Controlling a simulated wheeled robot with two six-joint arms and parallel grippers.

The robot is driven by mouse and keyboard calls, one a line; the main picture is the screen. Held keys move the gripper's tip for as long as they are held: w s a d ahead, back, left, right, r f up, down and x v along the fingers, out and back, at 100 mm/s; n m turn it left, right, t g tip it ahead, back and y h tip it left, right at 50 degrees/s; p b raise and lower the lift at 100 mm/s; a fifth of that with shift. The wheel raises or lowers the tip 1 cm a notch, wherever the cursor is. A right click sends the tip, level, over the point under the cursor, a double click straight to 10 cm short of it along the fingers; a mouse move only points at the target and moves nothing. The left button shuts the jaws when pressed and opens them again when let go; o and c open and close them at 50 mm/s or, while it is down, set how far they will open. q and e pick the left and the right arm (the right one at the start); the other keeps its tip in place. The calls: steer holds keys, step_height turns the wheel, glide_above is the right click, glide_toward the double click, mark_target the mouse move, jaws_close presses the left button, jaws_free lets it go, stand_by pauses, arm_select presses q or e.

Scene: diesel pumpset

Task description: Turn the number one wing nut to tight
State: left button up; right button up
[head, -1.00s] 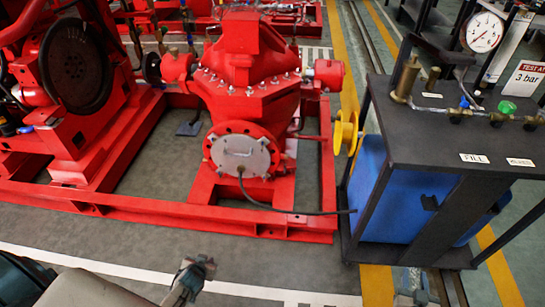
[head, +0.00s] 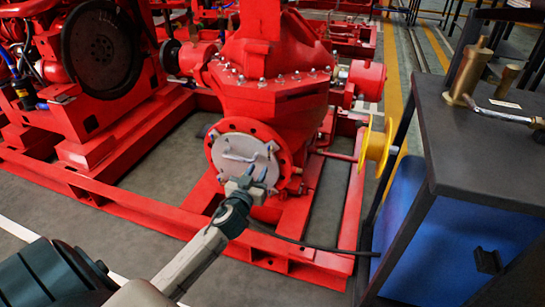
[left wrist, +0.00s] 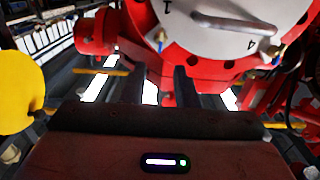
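The round grey cover plate (head: 243,160) sits on the red pump's flange, with a bar handle across it and small blue wing nuts around its rim. In the left wrist view the plate (left wrist: 215,35) shows a "1" and a "4". The number one wing nut (left wrist: 160,40) stands at the rim by the "1"; another wing nut (left wrist: 277,50) is by the "4". My left gripper (head: 256,174) is in front of the plate's lower edge. In the left wrist view its dark fingers (left wrist: 160,85) are apart with nothing between them, below the number one nut. My right gripper is not seen.
A yellow wheel-shaped part (head: 377,147) stands right of the pump, beside a dark bench (head: 500,150) with a blue tank (head: 405,215). A black hose (head: 310,243) runs from the plate toward the bench. The red base frame (head: 130,205) lies low around the pump.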

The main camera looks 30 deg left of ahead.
mark_target(270, 150)
arm_select(q)
steer(key=x, duration=0.9)
steer(key=shift+w+a, duration=0.15)
steer(key=shift+w, duration=0.2)
jaws_close()
